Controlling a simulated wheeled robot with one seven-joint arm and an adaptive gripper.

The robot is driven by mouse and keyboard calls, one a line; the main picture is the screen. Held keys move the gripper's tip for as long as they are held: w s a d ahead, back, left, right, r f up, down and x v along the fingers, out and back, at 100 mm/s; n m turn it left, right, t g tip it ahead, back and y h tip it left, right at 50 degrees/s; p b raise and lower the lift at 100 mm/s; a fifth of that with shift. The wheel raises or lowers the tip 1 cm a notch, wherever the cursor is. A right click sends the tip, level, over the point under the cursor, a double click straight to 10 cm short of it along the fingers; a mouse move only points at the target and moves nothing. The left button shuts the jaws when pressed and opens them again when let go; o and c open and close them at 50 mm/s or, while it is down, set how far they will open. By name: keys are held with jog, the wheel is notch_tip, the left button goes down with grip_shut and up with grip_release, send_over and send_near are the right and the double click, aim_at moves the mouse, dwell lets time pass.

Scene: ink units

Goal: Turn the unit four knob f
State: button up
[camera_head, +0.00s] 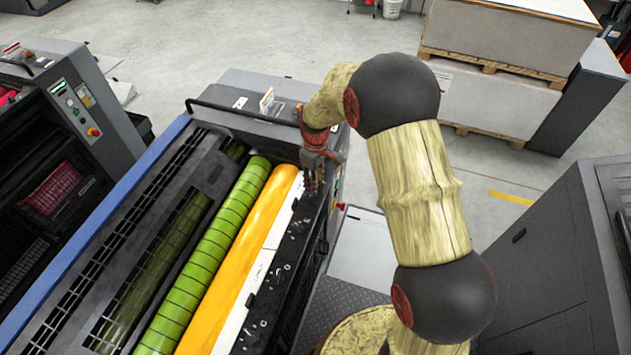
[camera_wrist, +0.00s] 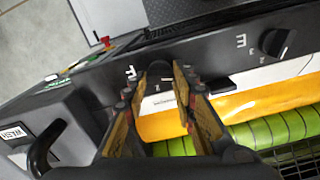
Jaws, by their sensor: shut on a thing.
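The knob f (camera_wrist: 159,72) is a dark knob on the black panel, beside a white letter F in the wrist view. My gripper (camera_wrist: 158,88) is around it, with one finger on each side, and is shut on it. The fingers hide much of the knob. In the head view my gripper (camera_head: 314,184) points down at the far end of the ink unit's black strip (camera_head: 292,244); the knob itself cannot be made out there.
A second knob (camera_wrist: 275,42), by the letter E, sits to the right along the panel. An orange roller (camera_head: 240,268) and a green roller (camera_head: 210,250) lie beside the strip. A red button (camera_head: 341,206) is on the unit's side. Pallet stacks (camera_head: 500,100) stand behind my arm.

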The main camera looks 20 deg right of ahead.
jog(key=shift+r, duration=0.1)
jog(key=o, duration=1.1)
notch_tip(320, 180, up, 12)
jog(key=shift+f, duration=0.1)
dwell(0.5)
